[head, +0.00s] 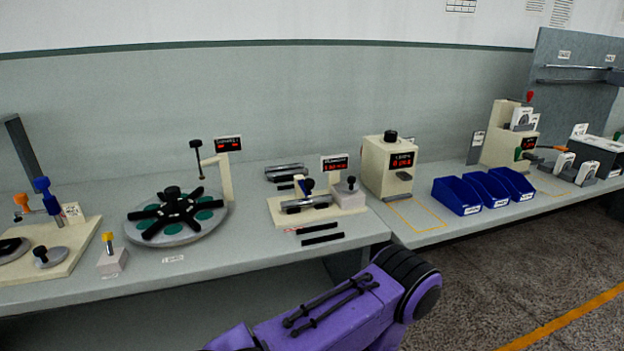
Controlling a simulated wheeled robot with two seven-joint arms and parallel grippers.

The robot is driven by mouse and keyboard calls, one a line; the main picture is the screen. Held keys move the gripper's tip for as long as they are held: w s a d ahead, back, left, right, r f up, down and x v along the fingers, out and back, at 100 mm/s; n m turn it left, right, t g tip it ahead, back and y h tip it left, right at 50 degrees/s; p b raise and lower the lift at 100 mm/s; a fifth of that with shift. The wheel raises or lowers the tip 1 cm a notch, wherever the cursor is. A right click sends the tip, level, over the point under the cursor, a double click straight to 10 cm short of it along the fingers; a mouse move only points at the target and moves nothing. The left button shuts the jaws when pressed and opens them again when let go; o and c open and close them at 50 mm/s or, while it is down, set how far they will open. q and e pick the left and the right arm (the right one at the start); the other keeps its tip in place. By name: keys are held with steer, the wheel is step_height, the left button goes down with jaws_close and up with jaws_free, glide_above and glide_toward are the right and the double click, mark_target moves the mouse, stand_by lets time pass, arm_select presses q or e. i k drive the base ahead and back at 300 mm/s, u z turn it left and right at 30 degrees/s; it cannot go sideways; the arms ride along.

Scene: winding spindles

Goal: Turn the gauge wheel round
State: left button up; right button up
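The likely gauge wheel is a round grey plate (150,236) on the bench at the left, with a black multi-armed star (174,211) and a central knob on top. Several green round pads show between the star's arms. A cream post (225,178) with a small red-lit display (228,144) stands at its back right edge, and a black-headed probe (196,146) hangs over its back. Neither of my grippers is in view. Only a purple arm link of mine shows at the bottom, in front of the bench and apart from the wheel.
A yellow-topped block (111,262) stands close to the wheel's front left. A cream fixture board (75,265) lies farther left. Right of the wheel are a cream fixture with a display (335,162) and dark bars (322,239). Blue bins (457,196) stand farther right.

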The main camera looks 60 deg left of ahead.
mark_target(349, 186)
steer(key=u, duration=0.9)
steer(key=i, duration=0.4)
